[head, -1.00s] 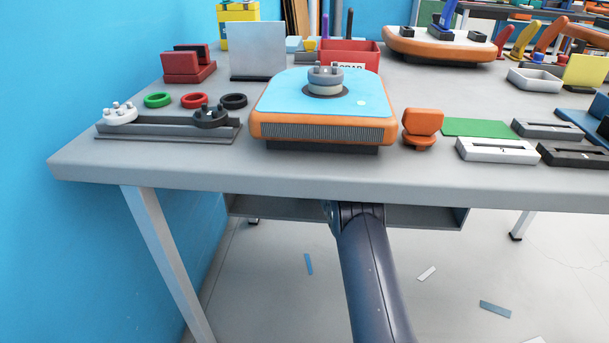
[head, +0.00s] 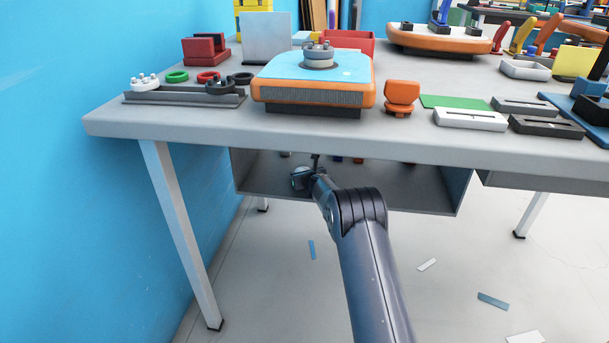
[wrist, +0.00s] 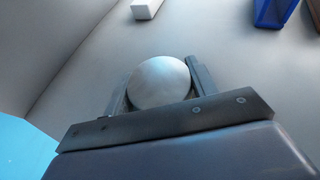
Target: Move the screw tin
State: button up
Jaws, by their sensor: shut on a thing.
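The screw tin (wrist: 160,82) shows in the wrist view as a round, pale silver top. It sits between the two fingers of my gripper (wrist: 159,80), which is shut on it. In the head view my gripper (head: 303,178) is small and dark, at the open front of the shelf under the table. I cannot make out the tin clearly there.
The grey shelf compartment (head: 425,187) hangs under the tabletop (head: 400,140), with little height above my gripper. In the wrist view a white block (wrist: 147,8) and a blue bin (wrist: 272,12) stand beyond the tin. A table leg (head: 180,235) stands to the left.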

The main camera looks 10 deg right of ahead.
jog(key=shift+s, duration=0.2)
jog(key=o, duration=1.1)
